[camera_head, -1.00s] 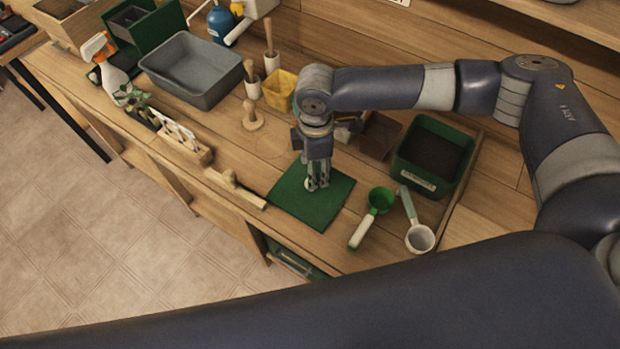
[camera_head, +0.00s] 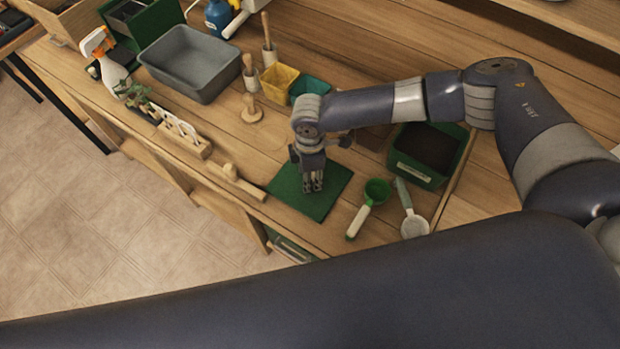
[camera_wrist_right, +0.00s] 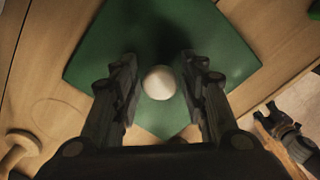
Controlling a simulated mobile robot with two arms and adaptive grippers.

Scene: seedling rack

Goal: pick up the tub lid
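The tub lid is a flat green square (camera_head: 330,197) lying on the wooden bench, with a round pale knob (camera_wrist_right: 159,83) on it. It also shows in the right wrist view (camera_wrist_right: 225,50). My right gripper (camera_head: 313,188) points down over the lid. In the right wrist view its two fingers (camera_wrist_right: 158,85) are apart, one on each side of the knob, with a small gap visible on both sides. In the head view the gripper hides the knob.
A green tub of dark soil (camera_head: 412,172) stands right of the lid. A wooden tool (camera_head: 236,182) lies left. A grey basin (camera_head: 190,68), yellow pot (camera_head: 279,82) and teal pot (camera_head: 310,86) stand farther back.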

